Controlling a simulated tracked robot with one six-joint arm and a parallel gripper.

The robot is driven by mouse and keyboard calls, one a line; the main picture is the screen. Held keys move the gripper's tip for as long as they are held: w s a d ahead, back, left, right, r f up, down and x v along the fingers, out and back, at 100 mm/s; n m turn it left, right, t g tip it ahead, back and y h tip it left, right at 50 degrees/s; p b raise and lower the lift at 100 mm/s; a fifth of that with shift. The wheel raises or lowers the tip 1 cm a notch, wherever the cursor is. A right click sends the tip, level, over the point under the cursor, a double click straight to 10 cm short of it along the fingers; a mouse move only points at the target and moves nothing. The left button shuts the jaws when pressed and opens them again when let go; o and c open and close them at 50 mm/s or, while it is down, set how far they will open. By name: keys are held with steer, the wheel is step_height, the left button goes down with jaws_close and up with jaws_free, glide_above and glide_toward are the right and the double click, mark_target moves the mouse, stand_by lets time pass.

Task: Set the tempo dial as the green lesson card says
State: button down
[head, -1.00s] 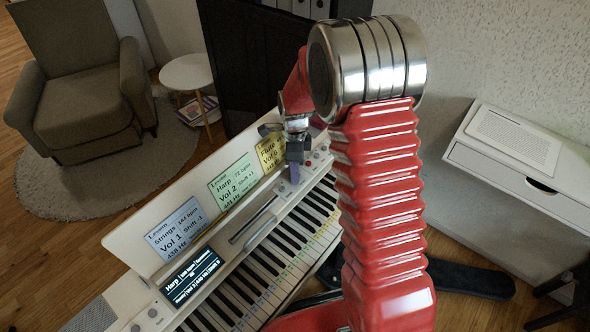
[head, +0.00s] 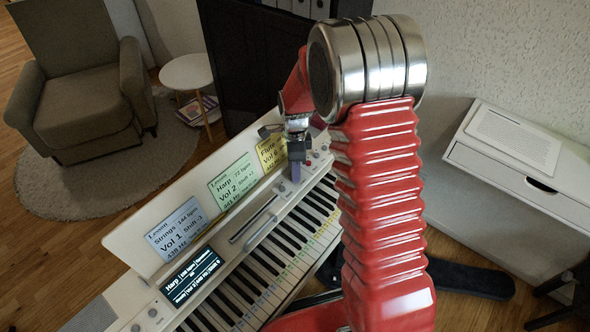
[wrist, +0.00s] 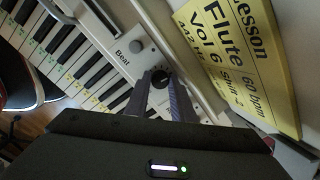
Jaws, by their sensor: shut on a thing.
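The green lesson card (head: 234,181) stands on the piano's music rest, between a blue and a yellow card. It reads Harp, 72 bpm, Vol 2, Shift +1; its bottom line appears to read 443 Hz. My gripper (head: 296,178) is at the far right end of the piano panel, pointing down. In the wrist view its two fingers (wrist: 163,88) are shut on a black dial (wrist: 160,77) by the "Beat" label. The dial's own marks are too small to read. The piano display (head: 191,277) shows Harp; its bpm figure is too small to read surely.
A slider slot (head: 252,220) and the keys (head: 290,250) lie in front.

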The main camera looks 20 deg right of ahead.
steer(key=n, duration=0.8)
steer(key=shift+n, duration=0.3)
steer(key=n, duration=0.3)
steer(key=shift+w+r+n, duration=0.1)
steer(key=shift+n, duration=0.2)
steer(key=n, duration=0.4)
steer(key=shift+n, duration=0.3)
steer(key=c, duration=1.5)
jaws_free()
